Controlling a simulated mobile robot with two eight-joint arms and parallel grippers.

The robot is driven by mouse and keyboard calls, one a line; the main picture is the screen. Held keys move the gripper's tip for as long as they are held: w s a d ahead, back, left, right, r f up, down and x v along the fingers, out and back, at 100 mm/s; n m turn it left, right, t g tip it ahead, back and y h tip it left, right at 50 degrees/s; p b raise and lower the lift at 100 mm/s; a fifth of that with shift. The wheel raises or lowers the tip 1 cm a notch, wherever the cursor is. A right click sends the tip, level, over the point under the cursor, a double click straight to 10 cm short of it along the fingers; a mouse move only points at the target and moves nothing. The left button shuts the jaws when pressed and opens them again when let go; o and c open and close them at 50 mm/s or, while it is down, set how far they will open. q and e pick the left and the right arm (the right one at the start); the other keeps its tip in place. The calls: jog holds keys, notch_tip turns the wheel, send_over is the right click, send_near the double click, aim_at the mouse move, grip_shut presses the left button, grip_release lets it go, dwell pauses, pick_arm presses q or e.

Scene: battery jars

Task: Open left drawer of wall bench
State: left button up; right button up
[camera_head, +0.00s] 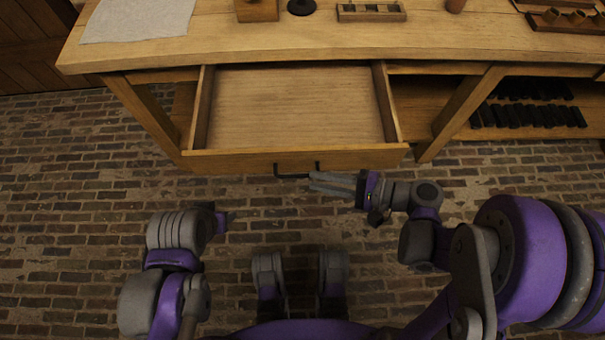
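The left drawer (300,105) of the wooden wall bench (330,38) is pulled far out, and its bare inside shows empty. Its front panel (235,162) carries a dark bar handle (296,175). My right gripper (312,182) is just to the right of the handle, with its fingers pointing left. Two fingers show apart with a narrow gap, and nothing is seen between them. The fingertips look close to the handle's right end; I cannot tell if they touch it. My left gripper (222,222) is low at the left, clear of the drawer, its fingers mostly hidden.
The bench top holds a pale cloth (138,18), a small wooden tray (371,12), a dark round stand (301,7) and a wooden block (257,10). A lower shelf at right holds several dark items (530,115). The brick floor (90,220) is clear around the drawer.

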jog(key=v, duration=0.3)
jog(key=shift+d, duration=0.2)
dwell(0.4)
